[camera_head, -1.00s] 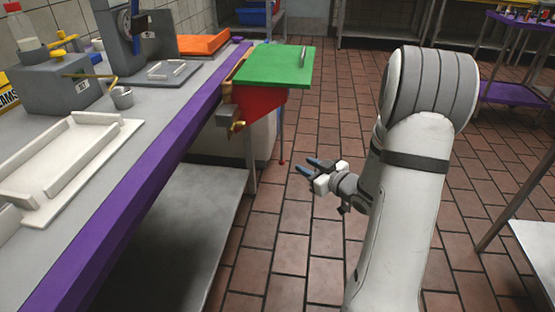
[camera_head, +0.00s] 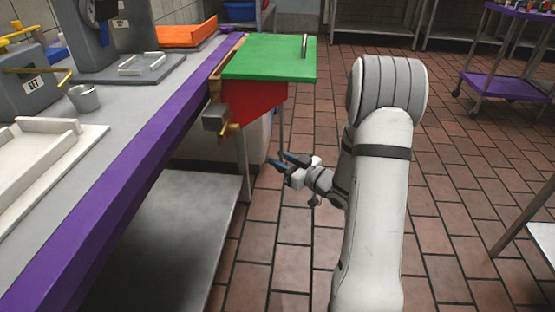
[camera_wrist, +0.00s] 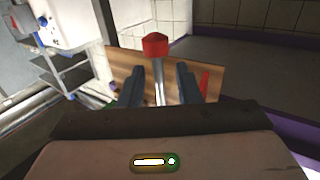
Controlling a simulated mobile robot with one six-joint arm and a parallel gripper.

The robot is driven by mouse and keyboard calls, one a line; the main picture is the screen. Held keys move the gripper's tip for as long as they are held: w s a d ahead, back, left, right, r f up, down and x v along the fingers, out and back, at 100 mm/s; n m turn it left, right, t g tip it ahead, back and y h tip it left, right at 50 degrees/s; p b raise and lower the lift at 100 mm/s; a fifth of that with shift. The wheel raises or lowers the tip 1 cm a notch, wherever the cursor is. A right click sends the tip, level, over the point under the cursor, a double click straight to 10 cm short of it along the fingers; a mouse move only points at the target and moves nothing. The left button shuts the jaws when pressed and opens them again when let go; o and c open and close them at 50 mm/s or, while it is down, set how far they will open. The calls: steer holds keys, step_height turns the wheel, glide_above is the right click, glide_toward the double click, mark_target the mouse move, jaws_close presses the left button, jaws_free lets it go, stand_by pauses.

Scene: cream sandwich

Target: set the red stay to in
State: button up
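A red knob on a metal rod (camera_wrist: 155,45), which looks like the red stay, stands out in front of a wooden panel (camera_wrist: 118,70) in the wrist view. The rod shows in the gap between the fingers of my gripper (camera_wrist: 160,85); I cannot tell how far off it is. My gripper is open and empty. In the head view, my gripper (camera_head: 280,162) hangs low beside the counter, below a red box (camera_head: 255,102) with a green top (camera_head: 270,58). I cannot make out the red knob in the head view.
The purple-edged counter (camera_head: 150,135) runs along the left, with a lower grey shelf (camera_head: 165,235) beneath it. A grey block with a brass-coloured fitting (camera_head: 215,118) juts out near the red box.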

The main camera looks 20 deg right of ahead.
steer(key=shift+x, duration=0.9)
steer(key=shift+c, duration=0.2)
jaws_close()
